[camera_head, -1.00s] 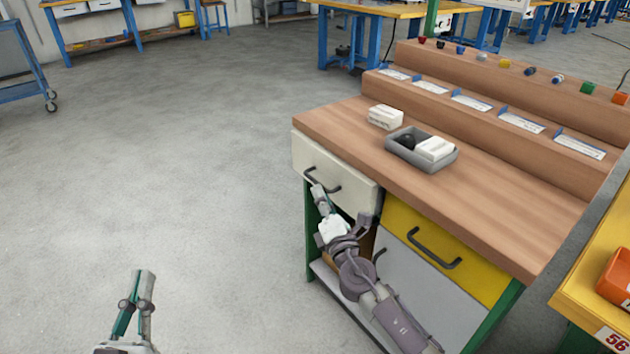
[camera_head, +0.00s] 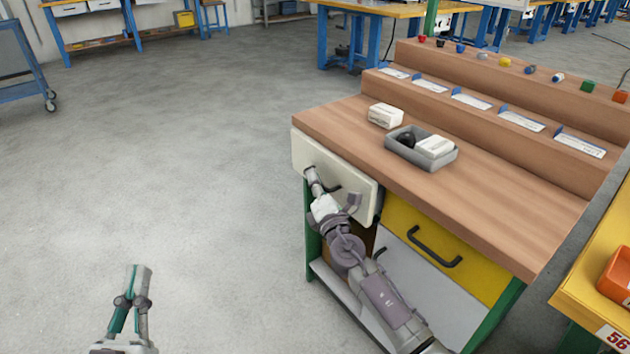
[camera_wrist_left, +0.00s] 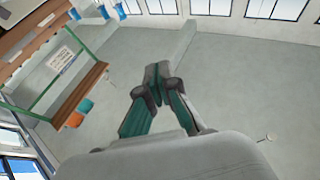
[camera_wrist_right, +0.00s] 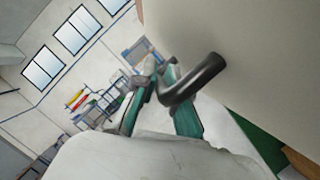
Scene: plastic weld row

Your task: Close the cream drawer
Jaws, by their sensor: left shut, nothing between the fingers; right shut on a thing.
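The cream drawer (camera_head: 352,184) is at the upper left of the workbench front. Its front seems to stand slightly proud of the yellow drawer beside it; how far is hard to tell. My right gripper (camera_head: 312,172) is shut on its dark handle (camera_head: 333,188), near the handle's left end. In the right wrist view, the handle (camera_wrist_right: 198,78) curves by the fingers (camera_wrist_right: 152,72), with the cream front (camera_wrist_right: 262,55) to the right. My left gripper (camera_head: 138,268) is shut and empty over open floor; it also shows in the left wrist view (camera_wrist_left: 157,70).
The yellow drawer (camera_head: 400,222) is to the right, with a grey panel (camera_head: 425,280) below. The worktop (camera_head: 500,205) holds a grey tray (camera_head: 410,158) and a white block (camera_head: 385,115). A yellow table (camera_head: 590,290) stands at right. Floor to the left is clear.

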